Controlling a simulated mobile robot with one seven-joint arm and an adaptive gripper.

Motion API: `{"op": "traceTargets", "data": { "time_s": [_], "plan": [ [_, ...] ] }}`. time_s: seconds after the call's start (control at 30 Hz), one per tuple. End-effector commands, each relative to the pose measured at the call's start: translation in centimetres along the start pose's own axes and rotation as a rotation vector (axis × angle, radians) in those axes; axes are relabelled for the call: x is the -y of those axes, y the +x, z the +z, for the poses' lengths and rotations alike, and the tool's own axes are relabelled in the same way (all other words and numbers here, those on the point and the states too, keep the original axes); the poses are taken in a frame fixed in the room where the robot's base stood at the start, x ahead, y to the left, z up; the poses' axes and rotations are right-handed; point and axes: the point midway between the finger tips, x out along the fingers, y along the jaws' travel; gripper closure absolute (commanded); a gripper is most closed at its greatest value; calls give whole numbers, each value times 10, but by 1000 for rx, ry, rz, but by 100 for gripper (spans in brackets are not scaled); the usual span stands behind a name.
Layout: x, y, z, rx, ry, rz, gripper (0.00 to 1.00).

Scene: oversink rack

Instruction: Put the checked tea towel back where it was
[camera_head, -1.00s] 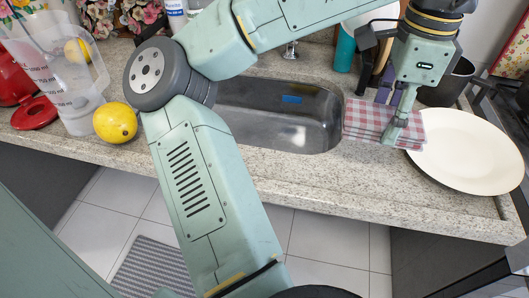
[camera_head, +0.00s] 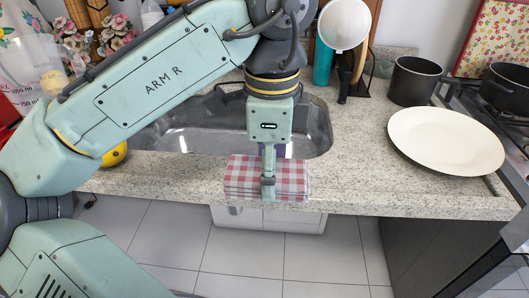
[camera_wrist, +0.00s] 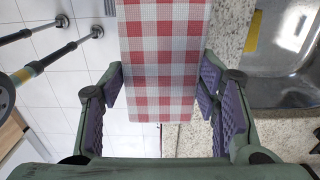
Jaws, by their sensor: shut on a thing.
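The folded red-and-white checked tea towel (camera_head: 240,178) is at the front of the counter, just in front of the sink. My gripper (camera_head: 268,188) points down with its fingers shut on the towel. In the wrist view the towel (camera_wrist: 163,60) lies between the two purple finger pads of my gripper (camera_wrist: 160,92). There it spans the counter's front edge, with floor tiles showing on its left and counter on its right. I cannot tell whether its underside touches the counter.
The steel sink (camera_head: 318,130) is right behind the towel. A cream plate (camera_head: 446,140) and a dark pot (camera_head: 415,80) stand to the right. A yellow lemon (camera_head: 114,154) is partly hidden behind my arm at left. Granite counter (camera_head: 355,165) between towel and plate is clear.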

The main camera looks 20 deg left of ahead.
Motion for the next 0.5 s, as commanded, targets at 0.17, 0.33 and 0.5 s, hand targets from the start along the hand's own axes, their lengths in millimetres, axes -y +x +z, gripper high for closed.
{"op": "traceTargets", "data": {
  "time_s": [0.17,0.33,0.5],
  "plan": [
    [47,2,7,-3,0,2,66],
    [74,6,12,-1,-1,1,66],
    [81,13,14,1,0,1,66]
  ]
}}
